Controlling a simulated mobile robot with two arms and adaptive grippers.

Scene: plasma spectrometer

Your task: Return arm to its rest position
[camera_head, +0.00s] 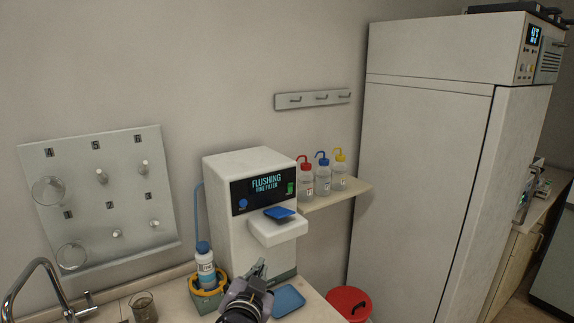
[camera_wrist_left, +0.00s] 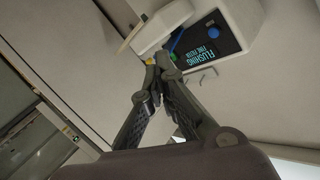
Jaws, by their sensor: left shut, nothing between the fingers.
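My left gripper (camera_head: 260,268) shows at the bottom middle of the head view, in front of the white flushing machine (camera_head: 222,190). Its fingers point up and away. In the left wrist view the fingertips (camera_wrist_left: 158,62) are together with nothing between them. The machine's dark panel (camera_wrist_left: 210,45) shows beyond the fingertips there, tilted. A blue tray (camera_head: 279,213) rests on the machine's ledge, and another blue tray (camera_head: 288,300) lies on the counter just right of my left gripper. My right gripper is in neither view.
A bottle with a blue cap (camera_head: 204,262) stands in a yellow holder left of my gripper. A beaker (camera_head: 144,307) and tap (camera_head: 45,280) are further left. Several wash bottles (camera_head: 322,178) stand on a shelf. A red bin (camera_head: 350,303) and tall white cabinet (camera_head: 425,170) are right.

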